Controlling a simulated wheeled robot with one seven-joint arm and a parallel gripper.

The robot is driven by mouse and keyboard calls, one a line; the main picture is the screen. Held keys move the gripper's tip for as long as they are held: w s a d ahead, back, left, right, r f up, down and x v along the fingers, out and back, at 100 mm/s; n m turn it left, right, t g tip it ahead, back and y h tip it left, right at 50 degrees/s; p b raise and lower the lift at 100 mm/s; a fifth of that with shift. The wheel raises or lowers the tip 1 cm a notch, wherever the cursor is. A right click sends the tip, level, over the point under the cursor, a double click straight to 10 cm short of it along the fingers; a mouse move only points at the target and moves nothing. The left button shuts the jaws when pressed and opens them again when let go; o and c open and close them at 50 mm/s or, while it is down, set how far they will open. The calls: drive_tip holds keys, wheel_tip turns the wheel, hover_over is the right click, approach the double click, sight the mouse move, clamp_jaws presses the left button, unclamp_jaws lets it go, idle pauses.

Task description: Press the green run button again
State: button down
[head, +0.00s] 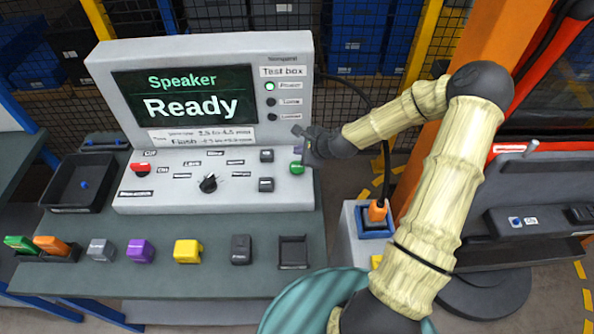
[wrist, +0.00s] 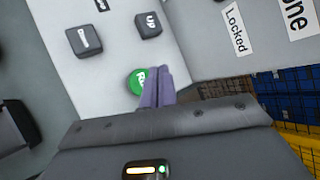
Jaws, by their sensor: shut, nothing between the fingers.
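The green run button (head: 297,168) sits at the right end of the test box's sloped front panel (head: 230,195). In the wrist view the round green button (wrist: 136,82) is partly covered by my fingers. My gripper (head: 300,151) is shut and empty, with its purple fingertips (wrist: 157,80) together over the right side of the button. I cannot tell whether the fingertips touch it. The test box screen (head: 185,97) reads "Speaker Ready", and the lamp labelled Power (head: 269,87) is lit green.
Two dark keys (wrist: 84,40) and (wrist: 148,25) lie near the button. A black knob (head: 208,184) and a red button (head: 141,168) are further left. Coloured blocks, such as the yellow block (head: 187,251), and a black tray (head: 78,183) stand on the bench.

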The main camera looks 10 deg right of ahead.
sight(300, 168)
drive_tip(key=shift+f+b, duration=1.2)
drive_tip(key=shift+f, duration=1)
drive_tip(key=shift+f, duration=0.4)
drive_tip(key=shift+f+b, duration=0.5)
idle(1.0)
drive_tip(key=shift+r, duration=0.15)
drive_tip(key=shift+r+p, duration=0.75)
drive_tip(key=shift+r, duration=0.05)
drive_tip(key=shift+r+p, duration=2.1)
drive_tip(key=shift+r, duration=0.4)
